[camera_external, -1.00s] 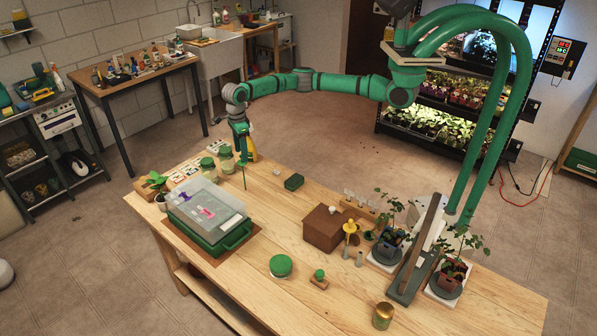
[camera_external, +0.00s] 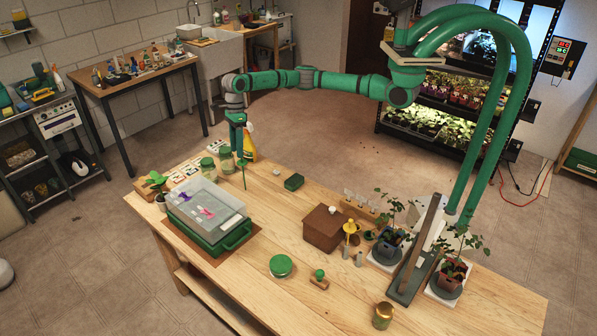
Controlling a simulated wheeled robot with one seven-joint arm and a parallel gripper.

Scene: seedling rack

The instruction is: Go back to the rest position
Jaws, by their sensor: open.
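My gripper (camera_external: 238,153) hangs pointing down at the end of my green arm, above the far left part of the wooden table (camera_external: 285,225). It is small in the picture, and nothing shows held in it. I cannot tell how far the fingers are from these things in depth.
A clear-lidded green tray (camera_external: 208,210) sits at the table's left. A green-lidded container (camera_external: 281,266) lies near the front. The table's middle is mostly clear.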

